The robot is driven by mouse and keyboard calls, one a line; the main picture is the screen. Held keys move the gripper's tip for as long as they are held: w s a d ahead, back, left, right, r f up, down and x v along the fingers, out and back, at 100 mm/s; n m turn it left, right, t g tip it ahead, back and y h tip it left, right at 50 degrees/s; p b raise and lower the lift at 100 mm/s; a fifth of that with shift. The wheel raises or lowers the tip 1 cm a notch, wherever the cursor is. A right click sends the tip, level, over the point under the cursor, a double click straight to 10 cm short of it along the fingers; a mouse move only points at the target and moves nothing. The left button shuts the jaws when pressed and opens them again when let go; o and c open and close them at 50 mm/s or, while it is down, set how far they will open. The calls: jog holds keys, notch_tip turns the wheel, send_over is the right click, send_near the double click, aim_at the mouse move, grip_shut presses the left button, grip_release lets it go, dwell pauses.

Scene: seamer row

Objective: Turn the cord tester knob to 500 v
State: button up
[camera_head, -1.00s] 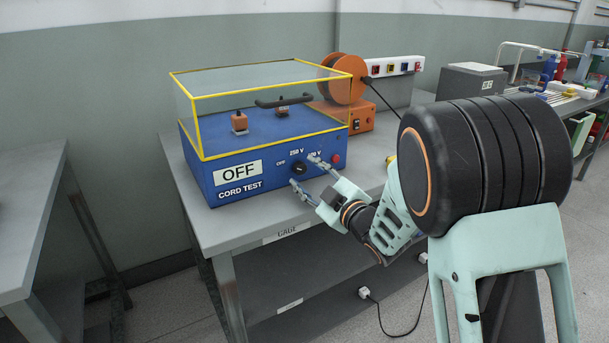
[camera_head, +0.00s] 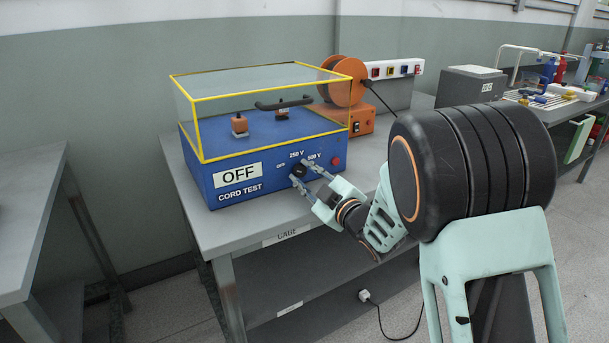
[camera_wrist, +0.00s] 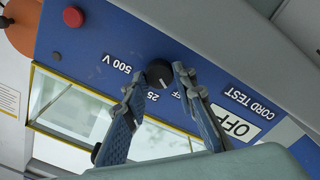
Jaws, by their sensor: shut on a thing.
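The cord tester (camera_head: 222,187) is a blue box with a clear yellow-edged cover, standing on a grey bench. Its black round knob (camera_head: 299,170) is on the front panel, under the 250 V mark, with OFF on its left and 500 V on its right. The display sign (camera_head: 238,174) reads OFF. My gripper (camera_head: 304,172) is shut on the knob, one finger on each side. The wrist view shows the knob (camera_wrist: 158,73) between the fingertips, near the 500 V label (camera_wrist: 116,64). The fingers partly hide the other labels.
A red button (camera_head: 336,161) is right of the knob, close to my fingers. An orange reel (camera_head: 349,80) stands behind the tester. The bench's front strip (camera_head: 245,232) is clear.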

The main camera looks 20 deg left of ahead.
jog(key=m, duration=0.5)
jog(key=shift+d+m, duration=0.1)
jog(key=shift+m, duration=0.2)
jog(key=m+p, duration=0.1)
jog(key=m, duration=0.5)
jog(key=shift+w+r, duration=0.1)
jog(key=m+p, duration=0.3)
jog(key=m, duration=0.3)
jog(key=shift+d+m, duration=0.1)
jog(key=shift+m, duration=0.2)
jog(key=m+p, duration=0.2)
jog(key=m, duration=0.3)
jog(key=shift+m, duration=0.3)
jog(key=shift+f+p, duration=0.2)
jog(key=shift+p, duration=0.1)
jog(key=o, duration=1.2)
jog(key=shift+c, duration=0.2)
